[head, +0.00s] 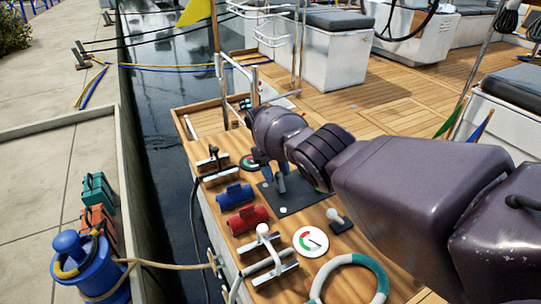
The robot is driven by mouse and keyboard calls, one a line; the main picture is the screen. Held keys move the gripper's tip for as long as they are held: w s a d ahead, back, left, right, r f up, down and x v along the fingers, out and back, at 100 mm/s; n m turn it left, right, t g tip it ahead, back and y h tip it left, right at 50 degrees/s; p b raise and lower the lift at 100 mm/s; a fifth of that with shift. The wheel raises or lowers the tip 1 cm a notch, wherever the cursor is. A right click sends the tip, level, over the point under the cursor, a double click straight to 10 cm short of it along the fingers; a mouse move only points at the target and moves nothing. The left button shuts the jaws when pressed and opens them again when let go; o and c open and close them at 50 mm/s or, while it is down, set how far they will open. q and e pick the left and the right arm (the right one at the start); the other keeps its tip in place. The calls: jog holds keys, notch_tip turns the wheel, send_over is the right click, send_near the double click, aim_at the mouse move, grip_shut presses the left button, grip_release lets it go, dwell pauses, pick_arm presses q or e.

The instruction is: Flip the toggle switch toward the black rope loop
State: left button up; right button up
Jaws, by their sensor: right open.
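A blue-grey toggle switch (281,184) stands on a dark plate (301,198) on the wooden deck. My right arm reaches in from the right, above the plate. My right gripper (264,158) is open at its end, pointing down close to the toggle's upper part. I cannot tell whether they touch. The arm hides part of the plate and perhaps the toggle's top. The black rope (193,205) curves down the deck's left edge, beside a metal cleat (212,162). My left gripper is not in view.
A blue cylinder (235,196) and a red one (248,219) lie left of the plate. Nearer are a small knobbed lever (340,219), a round gauge (311,242), a white-and-teal ring (350,262) and a metal cleat (267,257). Dark water lies left of the deck.

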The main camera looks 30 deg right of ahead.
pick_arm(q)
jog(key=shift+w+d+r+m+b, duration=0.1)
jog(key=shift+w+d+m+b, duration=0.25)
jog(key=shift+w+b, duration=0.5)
pick_arm(e)
jog(key=v, duration=0.7)
jog(key=shift+w+r, duration=0.2)
jog(key=shift+r, duration=0.1)
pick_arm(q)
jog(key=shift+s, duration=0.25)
